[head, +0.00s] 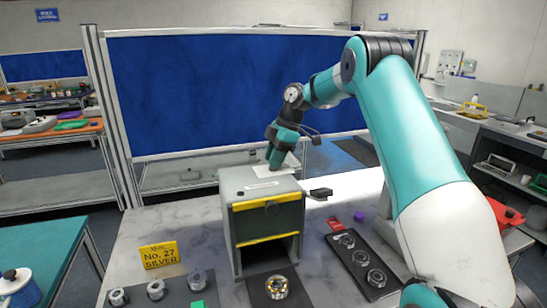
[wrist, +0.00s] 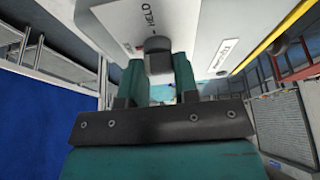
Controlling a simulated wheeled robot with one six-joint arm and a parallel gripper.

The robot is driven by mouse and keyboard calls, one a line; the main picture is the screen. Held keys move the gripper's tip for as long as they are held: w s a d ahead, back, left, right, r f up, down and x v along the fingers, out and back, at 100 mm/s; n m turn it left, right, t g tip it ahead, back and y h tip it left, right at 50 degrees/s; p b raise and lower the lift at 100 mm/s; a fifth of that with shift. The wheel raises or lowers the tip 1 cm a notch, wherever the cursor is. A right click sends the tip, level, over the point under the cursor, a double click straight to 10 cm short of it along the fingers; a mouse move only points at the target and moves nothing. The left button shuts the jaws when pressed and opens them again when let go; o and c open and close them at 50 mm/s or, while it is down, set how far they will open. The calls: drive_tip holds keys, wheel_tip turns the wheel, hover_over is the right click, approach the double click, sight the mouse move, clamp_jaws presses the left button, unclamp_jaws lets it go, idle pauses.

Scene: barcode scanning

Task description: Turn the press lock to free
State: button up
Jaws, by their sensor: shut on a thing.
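The grey press (head: 232,190) stands on the table, with a dark green front panel edged by yellow bars. My gripper (head: 278,157) is at the back of the press top, reaching down from above. In the wrist view, the two teal fingers of my gripper (wrist: 157,74) are shut on a dark lock knob (wrist: 157,47). The word HELD is printed on the press face just beside the knob. The knob is hidden in the head view. Any marking for free is not readable.
A black lever (head: 320,193) sticks out right of the press. A black plate (head: 258,290) holding a ring lies in front.

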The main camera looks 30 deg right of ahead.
drive_tip(key=shift+r, duration=0.1)
drive_tip(key=o, duration=0.9)
drive_tip(key=p+v, duration=1.1)
drive_tip(key=v, duration=0.6)
drive_tip(key=shift+d+r, duration=0.1)
drive_tip(key=shift+d, duration=0.1)
